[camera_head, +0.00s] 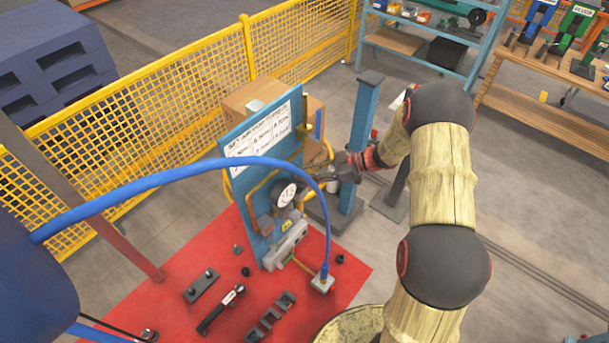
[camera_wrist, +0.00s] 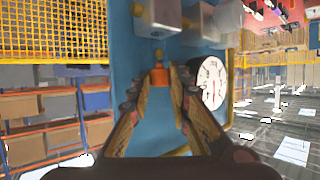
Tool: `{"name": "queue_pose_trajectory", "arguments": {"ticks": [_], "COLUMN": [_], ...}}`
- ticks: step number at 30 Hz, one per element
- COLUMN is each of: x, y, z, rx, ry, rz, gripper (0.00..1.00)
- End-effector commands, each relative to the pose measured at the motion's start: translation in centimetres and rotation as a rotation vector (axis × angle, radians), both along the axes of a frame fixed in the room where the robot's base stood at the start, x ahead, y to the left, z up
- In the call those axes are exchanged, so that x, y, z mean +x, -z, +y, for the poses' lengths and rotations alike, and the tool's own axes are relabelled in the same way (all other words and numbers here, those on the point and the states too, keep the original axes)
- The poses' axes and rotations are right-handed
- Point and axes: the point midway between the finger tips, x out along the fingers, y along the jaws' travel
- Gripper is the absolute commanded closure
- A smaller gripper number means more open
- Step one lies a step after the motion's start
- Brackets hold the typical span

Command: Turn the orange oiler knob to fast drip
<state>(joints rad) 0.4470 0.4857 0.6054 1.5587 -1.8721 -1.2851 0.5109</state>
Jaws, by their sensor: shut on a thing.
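The orange oiler knob (camera_wrist: 159,77) shows in the wrist view between my fingertips, with a small yellowish piece just above it. My gripper (camera_wrist: 160,80) is shut on the knob, one finger on each side. In the head view my gripper (camera_head: 312,179) reaches in from the right to the blue panel (camera_head: 238,138), close to the round white gauge (camera_head: 285,194). The knob cannot be made out in the head view. The gauge also shows in the wrist view (camera_wrist: 213,84), just right of my right finger. The knob's setting cannot be read.
A blue hose (camera_head: 170,171) arches in front of the panel down to the red pallet (camera_head: 340,268). Black tools, including a wrench-like one (camera_head: 218,308), lie on the pallet. A blue post (camera_head: 364,125) stands behind my gripper. Yellow mesh fencing (camera_head: 150,115) runs behind.

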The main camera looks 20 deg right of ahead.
Motion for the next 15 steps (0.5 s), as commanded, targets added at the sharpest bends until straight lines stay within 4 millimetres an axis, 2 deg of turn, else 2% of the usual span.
{"name": "queue_pose_trajectory", "arguments": {"ticks": [7,8,11,15], "x": [0.1,0.1,0.09,0.06], "y": [-0.1,-0.1,-0.1,-0.06], "z": [-0.06,-0.06,-0.05,-0.03], "rx": [-0.001,-0.001,-0.001,-0.001], "ry": [0.001,0.001,0.001,0.001], "rz": [-0.002,-0.002,-0.002,-0.002], "gripper": [1.0,0.8,0.74,0.74]}}
